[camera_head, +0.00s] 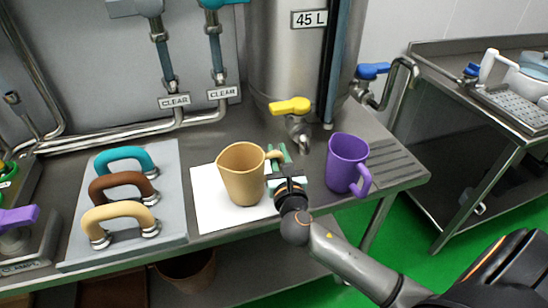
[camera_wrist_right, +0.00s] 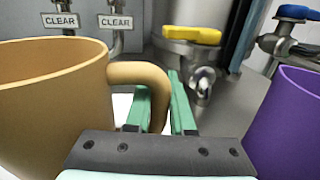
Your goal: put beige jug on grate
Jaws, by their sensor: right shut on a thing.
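The beige jug (camera_head: 240,178) is upright over a white sheet on the steel bench; I cannot tell whether its base touches the sheet. My right gripper (camera_head: 279,165) is at the jug's right side, shut on its handle. In the right wrist view the green fingers (camera_wrist_right: 166,105) flank the handle (camera_wrist_right: 146,75), and the beige jug (camera_wrist_right: 55,105) fills the left side. A perforated metal grate (camera_head: 520,108) lies on the side table at far right, with a white jug by it. My left gripper is not in view.
A purple jug (camera_head: 345,160) stands close right of my right gripper. A yellow-handled tap (camera_head: 290,106) is behind. A grey board (camera_head: 170,200) with teal, brown and beige handles lies left. A gap with green floor (camera_head: 410,225) separates bench and side table.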

